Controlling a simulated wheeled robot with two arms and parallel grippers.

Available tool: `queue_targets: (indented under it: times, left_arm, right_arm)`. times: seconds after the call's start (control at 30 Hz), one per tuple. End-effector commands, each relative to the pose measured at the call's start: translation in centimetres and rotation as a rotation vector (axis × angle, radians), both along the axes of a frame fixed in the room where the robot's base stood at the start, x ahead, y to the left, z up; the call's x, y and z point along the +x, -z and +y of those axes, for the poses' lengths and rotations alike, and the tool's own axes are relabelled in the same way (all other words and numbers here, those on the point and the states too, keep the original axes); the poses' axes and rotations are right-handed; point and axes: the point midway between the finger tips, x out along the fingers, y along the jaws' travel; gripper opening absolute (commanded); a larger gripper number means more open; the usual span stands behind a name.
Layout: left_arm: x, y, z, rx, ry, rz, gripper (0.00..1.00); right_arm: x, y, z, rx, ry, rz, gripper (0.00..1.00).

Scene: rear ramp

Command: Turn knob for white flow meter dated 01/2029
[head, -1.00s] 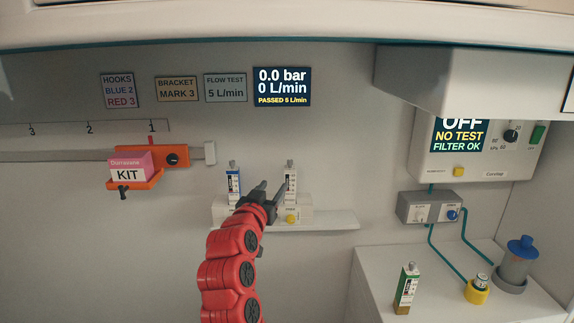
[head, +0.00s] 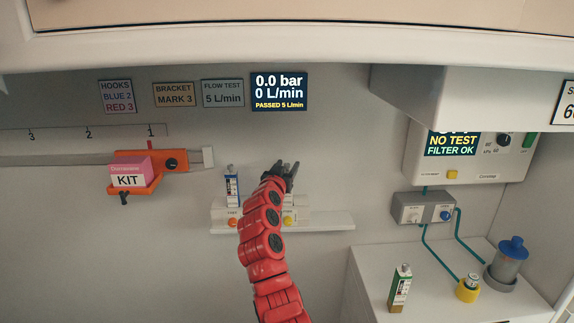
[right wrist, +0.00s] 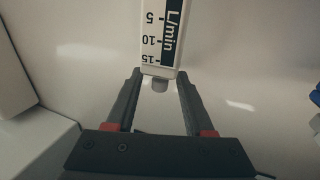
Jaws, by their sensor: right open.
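My right gripper (head: 284,170) is open in front of the right-hand flow meter on the wall shelf and hides most of it. In the right wrist view a white flow meter (right wrist: 160,35) with an L/min scale appears upside down. I cannot read any date. A blue-marked flow meter (head: 232,186) stands to the left on the same shelf. My left gripper is not in view.
An orange bracket with a pink kit (head: 128,172) is at left. A green-marked meter (head: 400,288) stands on the right counter. A white cabinet (head: 450,95) overhangs at right.

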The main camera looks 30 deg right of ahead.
Motion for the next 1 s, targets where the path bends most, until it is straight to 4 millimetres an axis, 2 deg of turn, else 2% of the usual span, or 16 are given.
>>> queue_targets:
  times: [0.33,0.37,0.63,1.0]
  left_arm:
    - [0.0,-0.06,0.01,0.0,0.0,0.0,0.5]
    - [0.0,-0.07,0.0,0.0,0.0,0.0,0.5]
    - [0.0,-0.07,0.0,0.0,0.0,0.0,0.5]
    - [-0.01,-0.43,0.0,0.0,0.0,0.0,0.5]
  right_arm:
    - [0.23,0.17,-0.25,0.0,0.0,0.003,0.53]
    - [0.24,0.16,-0.25,0.0,-0.001,0.003,0.49]
    - [0.22,0.16,-0.23,0.001,0.0,0.003,0.01]
    - [0.18,0.0,-0.27,0.001,-0.009,0.002,0.0]
